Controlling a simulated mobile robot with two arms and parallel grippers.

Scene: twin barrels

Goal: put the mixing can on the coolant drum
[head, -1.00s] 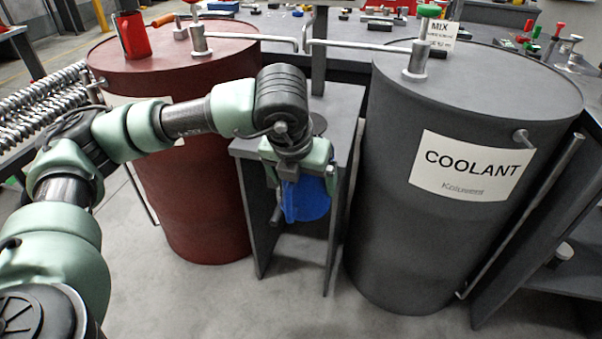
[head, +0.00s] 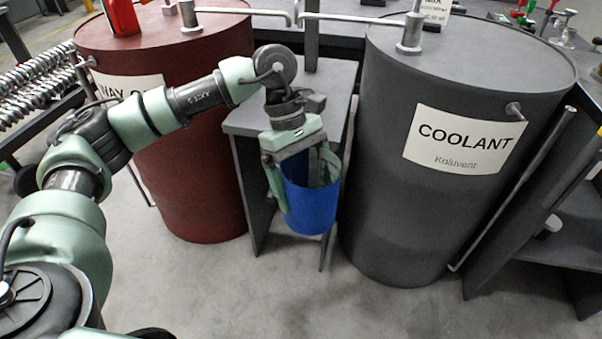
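The mixing can (head: 311,208) is a blue, open-topped can. It hangs in the air in front of the small grey stand between the two barrels. My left gripper (head: 304,178) points down with its fingers at the can's sides and holds it near the rim. The coolant drum (head: 380,190) is the large dark grey barrel to the right, with a white COOLANT label. The can is well below the drum's top and apart from its side. My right gripper is not in view.
A dark red barrel (head: 190,190) stands left, with a red can (head: 122,17) on top. The grey stand (head: 325,90) is behind my gripper. A tap fitting (head: 410,35) and pipe rise from the coolant drum's top; its front right top is clear.

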